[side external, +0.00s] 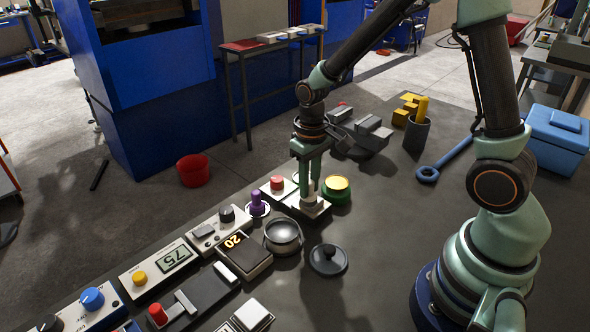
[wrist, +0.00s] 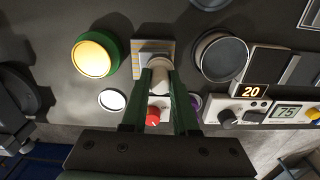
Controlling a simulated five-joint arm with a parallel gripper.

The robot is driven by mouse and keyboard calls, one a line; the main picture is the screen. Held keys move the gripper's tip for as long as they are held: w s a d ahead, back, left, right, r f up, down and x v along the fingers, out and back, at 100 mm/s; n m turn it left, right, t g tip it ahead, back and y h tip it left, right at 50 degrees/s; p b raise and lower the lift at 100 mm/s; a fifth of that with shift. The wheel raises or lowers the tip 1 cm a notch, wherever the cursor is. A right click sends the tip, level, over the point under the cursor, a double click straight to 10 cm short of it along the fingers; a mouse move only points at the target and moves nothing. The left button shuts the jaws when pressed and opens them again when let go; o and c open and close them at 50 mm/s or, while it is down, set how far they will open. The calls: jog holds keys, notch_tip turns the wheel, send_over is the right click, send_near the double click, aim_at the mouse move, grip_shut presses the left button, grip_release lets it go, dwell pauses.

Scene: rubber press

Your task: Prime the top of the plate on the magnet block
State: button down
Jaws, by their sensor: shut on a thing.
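My gripper (side external: 309,184) is shut on a pale upright cylinder, perhaps an applicator; in the wrist view the cylinder (wrist: 160,78) sits between the fingertips (wrist: 160,88). Its lower end is over the plate on the magnet block (side external: 314,210), a small light square that also shows in the wrist view (wrist: 150,48). I cannot tell whether the cylinder touches the plate. The fingers and cylinder hide part of the plate. A green pot (side external: 337,196) with a yellow top stands close beside the block; it also shows in the wrist view (wrist: 95,54).
A grey metal pot (side external: 283,236) and a black knobbed lid (side external: 328,260) are in front of the block. A dark cup (side external: 416,133) is behind.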

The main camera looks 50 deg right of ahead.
jog(key=shift+a, duration=0.85)
jog(key=shift+d, duration=2.7)
jog(key=shift+w+d+r, duration=0.1)
jog(key=shift+d, duration=0.15)
notch_tip(320, 180, up, 8)
